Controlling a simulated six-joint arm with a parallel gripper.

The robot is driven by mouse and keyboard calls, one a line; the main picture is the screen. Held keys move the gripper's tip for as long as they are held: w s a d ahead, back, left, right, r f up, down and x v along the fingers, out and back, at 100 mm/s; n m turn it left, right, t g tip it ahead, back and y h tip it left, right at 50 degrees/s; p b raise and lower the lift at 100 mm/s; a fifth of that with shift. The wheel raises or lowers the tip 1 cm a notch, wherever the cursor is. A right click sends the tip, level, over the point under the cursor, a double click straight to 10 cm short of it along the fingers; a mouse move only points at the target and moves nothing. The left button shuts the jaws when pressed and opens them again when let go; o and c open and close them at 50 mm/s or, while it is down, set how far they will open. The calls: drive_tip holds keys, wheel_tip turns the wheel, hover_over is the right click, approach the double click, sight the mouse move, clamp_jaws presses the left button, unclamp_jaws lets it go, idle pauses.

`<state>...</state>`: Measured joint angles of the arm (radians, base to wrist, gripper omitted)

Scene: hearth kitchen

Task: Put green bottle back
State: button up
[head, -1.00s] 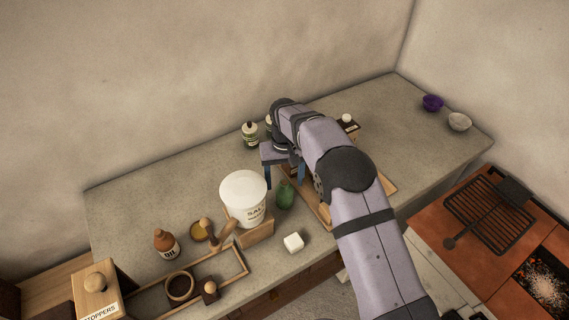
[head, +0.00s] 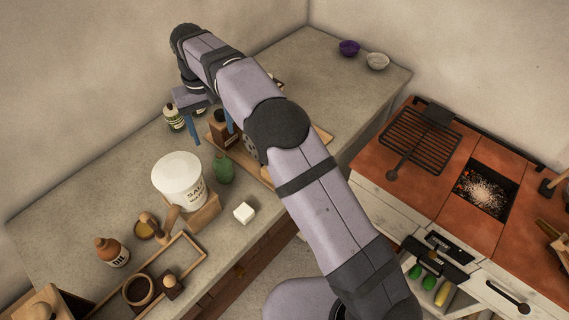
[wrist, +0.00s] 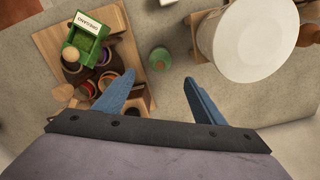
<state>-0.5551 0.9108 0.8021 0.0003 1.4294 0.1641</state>
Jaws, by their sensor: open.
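The green bottle (head: 223,170) stands on the grey counter just right of the white salt tub in the head view. In the wrist view, the bottle (wrist: 159,59) appears from above, just beyond the gap between my fingertips. My gripper (head: 210,130) is open and empty, higher up and farther back than the bottle. Its two blue fingers also show in the wrist view (wrist: 160,82), with nothing between them. The bottle is apart from both fingers.
The salt tub (head: 178,172) stands close beside the bottle. A white block (head: 244,212) lies in front. A wooden board (wrist: 150,45) holds a green labelled box (wrist: 85,42) and small round items. A dark-labelled bottle (head: 173,120) stands at the back, partly behind my gripper.

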drive_tip(key=s+d+m, duration=0.1)
drive_tip(key=s+d, duration=0.2)
drive_tip(key=d, duration=0.6)
drive_tip(key=s+d+m, duration=0.1)
drive_tip(key=s+d, duration=0.3)
drive_tip(key=d, duration=0.5)
drive_tip(key=s+d+f+m, duration=0.1)
drive_tip(key=s+d+f, duration=0.1)
drive_tip(key=s+d, duration=0.3)
drive_tip(key=s+d+f+m, duration=0.1)
drive_tip(key=s+d+f, duration=0.2)
drive_tip(key=s, duration=1)
drive_tip(key=d, duration=0.3)
drive_tip(key=shift+s+d, duration=0.3)
drive_tip(key=shift+s+f, duration=0.1)
drive_tip(key=c, duration=0.7)
